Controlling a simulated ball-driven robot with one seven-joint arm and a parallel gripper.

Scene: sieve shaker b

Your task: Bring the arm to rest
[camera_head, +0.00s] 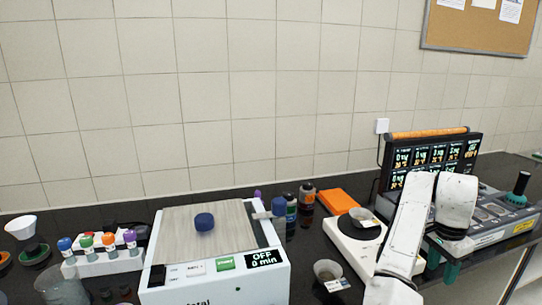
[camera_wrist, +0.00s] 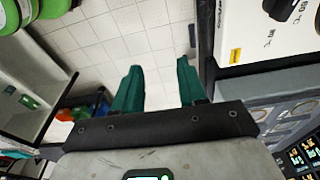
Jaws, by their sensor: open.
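My gripper (camera_wrist: 160,68) shows in the wrist view with its two dark green fingers apart and nothing between them. Light tiles show beyond the gap. In the head view my white arm reaches in at the right, in front of the black display unit. The green fingers of my gripper (camera_head: 442,268) show low beneath the arm there, near the bench's front edge, partly hidden by it.
The sieve shaker (camera_head: 215,272) with a blue knob on top stands left of centre. A balance (camera_head: 350,252) with a small bowl sits beside my arm. The display unit (camera_head: 467,152) and its panel are close behind it. A bottle rack (camera_head: 105,262) stands left.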

